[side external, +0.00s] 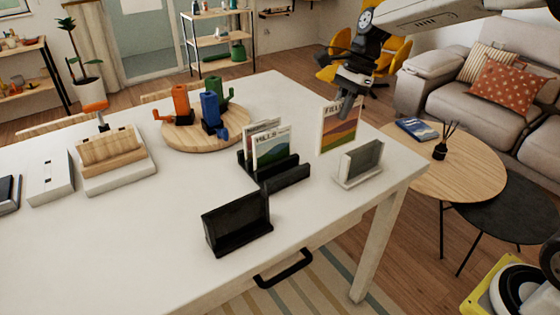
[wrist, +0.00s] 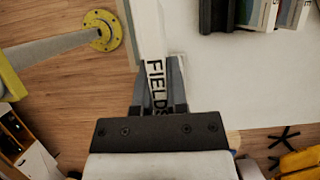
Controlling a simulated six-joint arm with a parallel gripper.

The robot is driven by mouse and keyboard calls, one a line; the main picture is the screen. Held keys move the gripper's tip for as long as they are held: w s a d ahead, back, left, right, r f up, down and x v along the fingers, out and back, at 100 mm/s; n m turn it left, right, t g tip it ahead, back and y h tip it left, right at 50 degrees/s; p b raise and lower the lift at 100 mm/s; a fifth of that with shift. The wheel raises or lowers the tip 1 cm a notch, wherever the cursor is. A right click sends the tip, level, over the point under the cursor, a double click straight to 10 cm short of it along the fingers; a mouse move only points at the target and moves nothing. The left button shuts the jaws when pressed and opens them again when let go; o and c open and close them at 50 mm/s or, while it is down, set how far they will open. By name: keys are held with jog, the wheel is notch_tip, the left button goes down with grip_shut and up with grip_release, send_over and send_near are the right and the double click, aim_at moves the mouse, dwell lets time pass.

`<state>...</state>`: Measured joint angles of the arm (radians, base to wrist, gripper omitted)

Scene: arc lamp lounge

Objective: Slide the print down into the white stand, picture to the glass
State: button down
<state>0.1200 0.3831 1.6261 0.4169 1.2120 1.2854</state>
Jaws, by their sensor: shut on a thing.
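The print (side external: 341,130), lettered "FIELDS" with coloured hills, is upright with its picture toward the side camera. The white stand (side external: 360,163), a pale upright panel on a white base, stands near the table's right edge. In the side view the print is behind and left of the stand, its lower edge at about the panel's mid height. I cannot tell the gap between them, and the stand is not clear in the wrist view.
A black rack (side external: 285,177) with other prints (side external: 273,148) is left of the white stand. An empty black stand (side external: 236,224) is in front. A round wooden board (side external: 203,140) with coloured objects is farther back. The white table (side external: 150,225) has bare room at front left.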

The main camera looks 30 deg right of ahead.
jog(key=w+d+r, duration=0.1)
jog(key=d, duration=1.1)
jog(key=shift+w+d+r, duration=0.15)
jog(key=shift+w+r, duration=0.05)
jog(key=shift+w, duration=0.05)
jog(key=shift+f, duration=0.15)
jog(key=shift+f, duration=2.75)
notch_tip(320, 180, down, 8)
jog(key=shift+r, duration=0.25)
dwell(3.0)
